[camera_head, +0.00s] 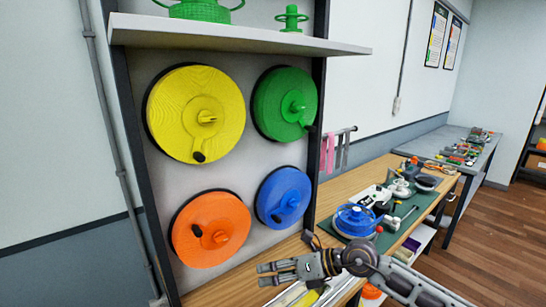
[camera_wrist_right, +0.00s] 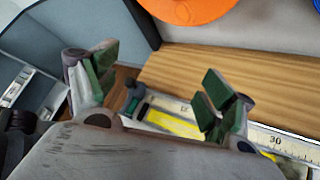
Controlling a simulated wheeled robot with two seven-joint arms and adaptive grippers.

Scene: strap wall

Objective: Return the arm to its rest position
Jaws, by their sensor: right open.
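My right gripper (camera_head: 268,274) is in front of the strap wall's lower part, above the wooden bench edge, with its arm coming in from the lower right. In the right wrist view its two green-padded fingers (camera_wrist_right: 158,85) stand wide apart with nothing between them. The wall panel carries a yellow disc (camera_head: 225,115), a green disc (camera_head: 270,100), an orange disc (camera_head: 228,215) and a blue disc (camera_head: 296,188). The gripper is below the orange and blue discs and apart from them. My left gripper does not show.
A wooden bench (camera_head: 382,170) runs back along the wall, with a green mat (camera_head: 408,222) holding a blue round part (camera_head: 354,222) and small items. Below the gripper lie a ruler (camera_wrist_right: 283,142) and a yellow item (camera_wrist_right: 172,122). A shelf (camera_head: 230,36) juts out above. The floor (camera_head: 490,240) at right is clear.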

